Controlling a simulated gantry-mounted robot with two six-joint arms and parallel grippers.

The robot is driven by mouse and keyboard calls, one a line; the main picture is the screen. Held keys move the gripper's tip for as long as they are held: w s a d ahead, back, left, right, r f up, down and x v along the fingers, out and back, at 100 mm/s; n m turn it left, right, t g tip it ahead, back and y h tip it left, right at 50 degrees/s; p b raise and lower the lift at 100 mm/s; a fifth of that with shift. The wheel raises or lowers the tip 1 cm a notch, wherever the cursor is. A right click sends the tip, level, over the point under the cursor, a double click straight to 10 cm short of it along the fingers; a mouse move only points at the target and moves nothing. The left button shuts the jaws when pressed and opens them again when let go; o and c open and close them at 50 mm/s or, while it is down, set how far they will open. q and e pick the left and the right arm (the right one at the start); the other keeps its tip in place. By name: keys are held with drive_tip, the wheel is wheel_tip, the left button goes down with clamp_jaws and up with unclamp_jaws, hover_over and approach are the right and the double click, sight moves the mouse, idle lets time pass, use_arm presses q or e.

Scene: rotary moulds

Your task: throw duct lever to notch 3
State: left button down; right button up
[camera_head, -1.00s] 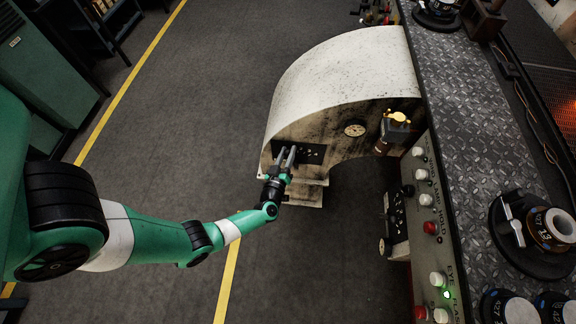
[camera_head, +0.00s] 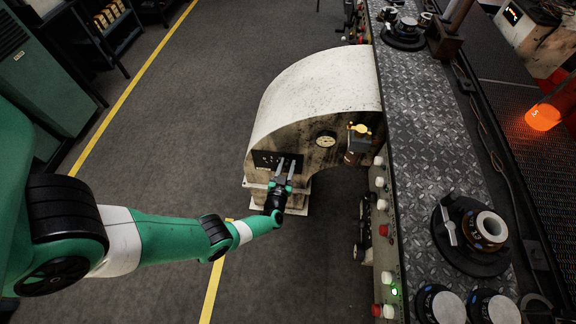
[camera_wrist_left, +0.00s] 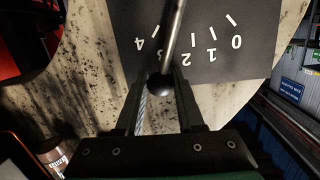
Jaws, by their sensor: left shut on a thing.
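The duct lever (camera_wrist_left: 173,35) is a metal rod with a dark ball knob (camera_wrist_left: 160,84), seen in the left wrist view. It stands in front of a black notch plate (camera_wrist_left: 250,60) marked 4, 2, 1 and 0. In the head view my left gripper (camera_head: 285,166) is at the duct's notch plate (camera_head: 264,159); the lever itself is hard to make out there. My right gripper is not in view.
The curved white duct (camera_head: 310,95) carries a round gauge (camera_head: 326,139) and a yellow-topped fitting (camera_head: 359,131). A tread-plate bench (camera_head: 425,130) with moulds runs along the right. The grey floor (camera_head: 180,130) left of the duct is clear.

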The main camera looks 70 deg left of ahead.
use_arm(q)
drive_tip(key=shift+s+f, duration=0.15)
drive_tip(key=shift+f, duration=0.1)
drive_tip(key=c, duration=0.8)
unclamp_jaws()
drive_tip(key=shift+c, duration=0.2)
drive_tip(key=o, duration=0.3)
drive_tip(key=shift+s+a+r, duration=0.1)
drive_tip(key=shift+a, duration=0.1)
drive_tip(key=shift+d, duration=0.1)
drive_tip(key=shift+d+r, duration=0.1)
drive_tip(key=shift+d+r+p, duration=0.15)
drive_tip(key=shift+d+p, duration=0.1)
drive_tip(key=shift+p, duration=0.15)
drive_tip(key=p+v, duration=0.4)
drive_tip(key=v, duration=0.6)
drive_tip(key=shift+s+d+p, duration=0.3)
drive_tip(key=shift+d, duration=0.05)
